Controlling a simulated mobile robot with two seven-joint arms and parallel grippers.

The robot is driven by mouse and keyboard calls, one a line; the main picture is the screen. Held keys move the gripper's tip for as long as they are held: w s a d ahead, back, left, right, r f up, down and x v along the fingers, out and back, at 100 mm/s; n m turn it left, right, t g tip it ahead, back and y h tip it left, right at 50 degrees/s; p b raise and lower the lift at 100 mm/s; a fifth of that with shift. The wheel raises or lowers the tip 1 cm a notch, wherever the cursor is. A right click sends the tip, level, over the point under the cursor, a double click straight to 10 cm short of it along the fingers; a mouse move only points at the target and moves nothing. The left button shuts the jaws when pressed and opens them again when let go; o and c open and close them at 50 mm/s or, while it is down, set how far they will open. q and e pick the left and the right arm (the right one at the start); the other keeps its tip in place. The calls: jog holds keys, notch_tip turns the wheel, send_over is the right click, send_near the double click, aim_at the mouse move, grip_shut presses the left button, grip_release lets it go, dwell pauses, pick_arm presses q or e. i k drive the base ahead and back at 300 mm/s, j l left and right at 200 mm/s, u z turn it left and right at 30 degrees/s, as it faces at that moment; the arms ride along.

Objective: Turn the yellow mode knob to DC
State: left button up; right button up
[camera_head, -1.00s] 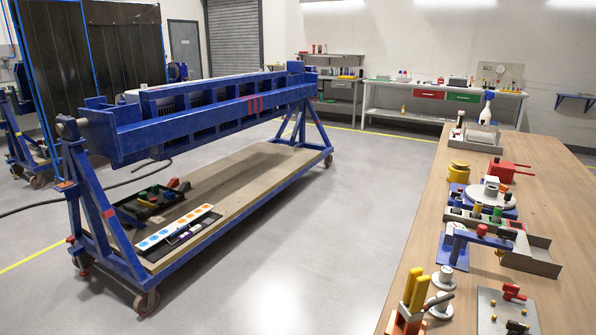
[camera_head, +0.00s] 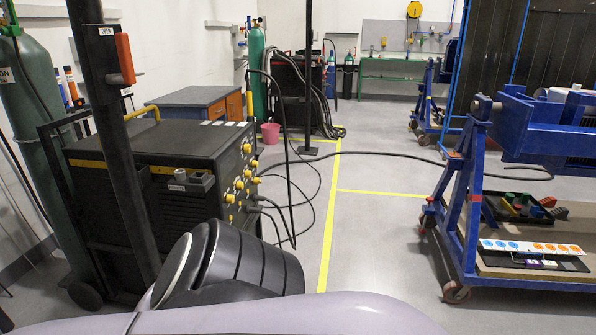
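A black machine (camera_head: 130,150) with yellow trim stands on the left. Its front panel faces right and carries several yellow knobs (camera_head: 239,185). I see the panel at a steep slant. The labels are too small to read, so I cannot tell which knob is the mode knob or where it points. My own arm links cross the bottom of the view and hide the lower part of the machine. Neither of my grippers is in view.
A black post (camera_head: 117,130) with a red handle stands before the machine. Cables (camera_head: 320,190) run over the floor by the panel. A blue wheeled frame (camera_head: 470,180) stands at right. Grey floor (camera_head: 385,240) between is clear.

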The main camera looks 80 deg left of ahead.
aim_at(230, 199)
jog(key=j+u, duration=0.1)
jog(key=u, duration=3.9)
jog(key=i+l+u, duration=0.1)
jog(key=l+u, duration=0.85)
jog(key=l, duration=0.5)
jog(key=l+u, duration=0.25)
jog(key=l, duration=0.55)
jog(key=i, duration=0.05)
